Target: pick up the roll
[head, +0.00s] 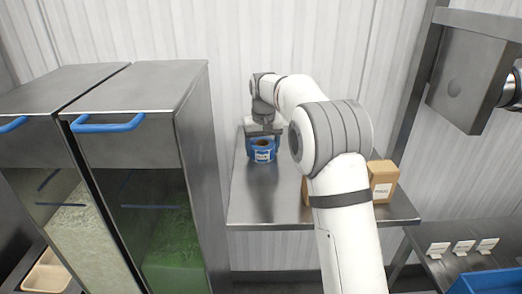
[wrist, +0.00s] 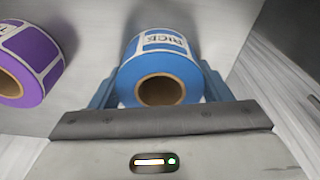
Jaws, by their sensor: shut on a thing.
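The blue label roll (wrist: 166,61) has a brown core and a white label reading "RICE". It sits between the two blue fingers of my gripper (wrist: 158,90) in the wrist view, with a finger against each side. My gripper is shut on it. In the head view the roll (head: 263,151) shows below my gripper (head: 263,140), at or just above the metal shelf; I cannot tell whether it touches the shelf. A purple label roll (wrist: 38,62) lies to the left in the wrist view, apart from my gripper.
The metal shelf (head: 258,205) has bare room in front of the roll. Cardboard boxes (head: 383,181) stand on its right, partly behind my arm. Tall metal dispensers (head: 150,150) with blue handles stand close on the left. A metal device (head: 470,80) hangs at the upper right.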

